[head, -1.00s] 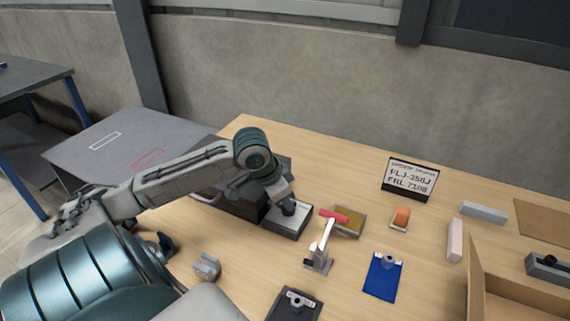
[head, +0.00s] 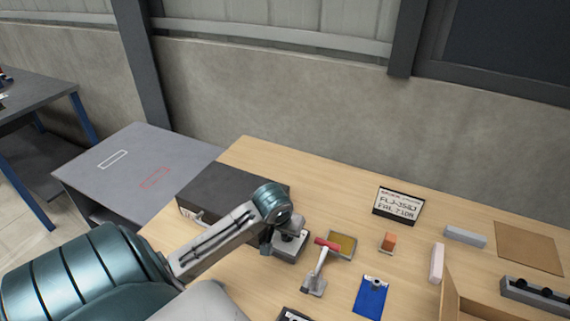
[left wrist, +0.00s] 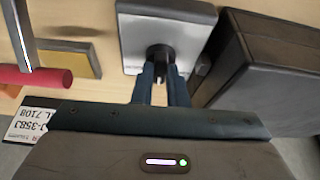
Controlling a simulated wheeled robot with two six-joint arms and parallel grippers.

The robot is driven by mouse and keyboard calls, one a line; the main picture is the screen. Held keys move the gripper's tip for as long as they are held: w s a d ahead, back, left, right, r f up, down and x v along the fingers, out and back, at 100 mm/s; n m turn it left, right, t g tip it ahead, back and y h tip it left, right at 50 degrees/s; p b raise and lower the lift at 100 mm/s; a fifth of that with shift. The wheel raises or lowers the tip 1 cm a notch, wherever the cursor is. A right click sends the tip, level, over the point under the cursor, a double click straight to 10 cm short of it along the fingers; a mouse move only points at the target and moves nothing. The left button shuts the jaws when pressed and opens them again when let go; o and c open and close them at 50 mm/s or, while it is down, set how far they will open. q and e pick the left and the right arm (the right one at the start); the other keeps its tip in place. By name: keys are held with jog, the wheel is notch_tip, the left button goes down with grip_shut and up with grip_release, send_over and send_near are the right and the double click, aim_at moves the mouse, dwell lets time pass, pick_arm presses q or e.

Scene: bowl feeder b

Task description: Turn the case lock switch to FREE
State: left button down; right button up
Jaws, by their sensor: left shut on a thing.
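The lock switch is a grey box (head: 289,254) with a dark knob, beside the black case (head: 222,180) on the table. In the left wrist view the switch's plate (left wrist: 140,32) and knob (left wrist: 160,54) lie straight ahead of my left gripper (left wrist: 160,76). Its two fingers are shut on the knob, one on each side. In the head view my left wrist partly covers the switch and the gripper. The black case (left wrist: 275,50) is right of the fingers in the wrist view. I cannot read the switch's markings or the knob's setting. My right gripper is not in view.
A red-handled tool (head: 321,262) stands close to the right of the switch, before a yellow-topped block (head: 344,243). An orange block (head: 389,240), a blue pad (head: 371,296), a printed sign (head: 398,203) and an open box (head: 452,300) are farther right.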

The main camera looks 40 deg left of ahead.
pick_arm(q)
jog(key=n+p, duration=0.2)
jog(key=p, duration=0.1)
jog(key=n+g+y+p, duration=0.1)
jog(key=n+p, duration=0.1)
jog(key=p, duration=0.1)
jog(key=n+p, duration=0.2)
jog(key=p, duration=0.1)
jog(key=shift+w+d+r+y+p, duration=0.1)
jog(key=shift+d+r+y+p, duration=0.2)
jog(key=shift+y, duration=0.1)
jog(key=shift+w+f+n+g+p, duration=0.15)
jog(key=shift+n+g+p, duration=0.35)
jog(key=shift+n+p, duration=0.65)
jog(key=shift+f+y, duration=0.15)
jog(key=shift+y, duration=0.15)
jog(key=shift+n, duration=0.25)
jog(key=c, duration=1.4)
grip_release()
jog(key=shift+c, duration=0.2)
jog(key=b+v, duration=0.2)
jog(key=v, duration=0.8)
jog(key=shift+r, duration=0.4)
